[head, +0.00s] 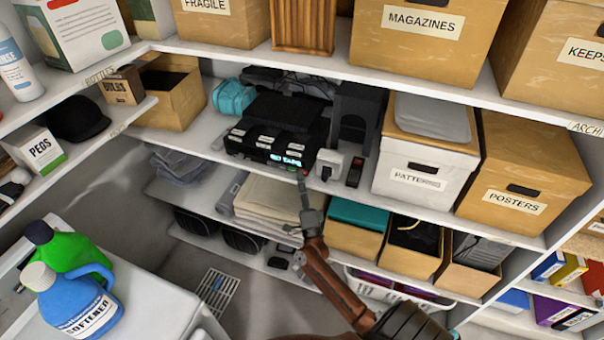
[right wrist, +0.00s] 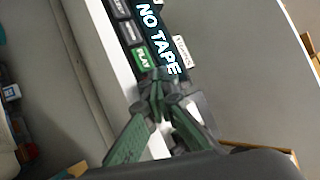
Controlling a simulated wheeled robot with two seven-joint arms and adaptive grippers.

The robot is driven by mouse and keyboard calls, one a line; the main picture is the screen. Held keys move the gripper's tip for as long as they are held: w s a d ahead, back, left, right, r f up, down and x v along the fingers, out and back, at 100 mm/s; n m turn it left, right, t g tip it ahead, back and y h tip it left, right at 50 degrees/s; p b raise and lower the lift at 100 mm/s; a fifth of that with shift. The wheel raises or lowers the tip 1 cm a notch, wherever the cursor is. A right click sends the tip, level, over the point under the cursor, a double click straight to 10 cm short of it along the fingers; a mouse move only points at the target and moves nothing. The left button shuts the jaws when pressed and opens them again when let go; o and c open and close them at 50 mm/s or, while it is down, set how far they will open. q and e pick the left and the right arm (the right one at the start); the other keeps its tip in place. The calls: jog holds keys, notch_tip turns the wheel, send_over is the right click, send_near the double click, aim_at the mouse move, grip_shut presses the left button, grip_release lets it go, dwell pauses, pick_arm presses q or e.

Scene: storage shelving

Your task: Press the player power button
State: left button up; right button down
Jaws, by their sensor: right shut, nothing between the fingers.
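The player (head: 262,140) is a black box on the middle shelf, with a lit teal display on its front. In the right wrist view the display (right wrist: 160,38) reads "NO TAPE", beside a green PLAY button (right wrist: 143,58) and other dark buttons. My right gripper (head: 301,177) is shut and empty at the right end of the player's front. In the right wrist view its fingertips (right wrist: 157,82) meet just by the display's end and cover that part of the front. I cannot tell whether they touch it. No power button can be made out. My left gripper is not in view.
A white device (head: 328,165) and a small dark device (head: 355,171) stand right of the player. A black speaker-like box (head: 357,117) is behind them. The patterns box (head: 425,163) is farther right. Folded cloth (head: 275,200) lies on the shelf below.

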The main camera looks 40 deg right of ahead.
jog(key=shift+s+a+p, duration=0.3)
jog(key=shift+s+a, duration=0.15)
jog(key=shift+a, duration=0.25)
jog(key=a, duration=0.1)
jog(key=s+a+p, duration=0.1)
jog(key=a, duration=0.1)
jog(key=s+a, duration=0.1)
jog(key=shift+s+a, duration=0.1)
jog(key=shift+a, duration=0.1)
dwell(0.4)
jog(key=shift+f, duration=0.1)
dwell(0.5)
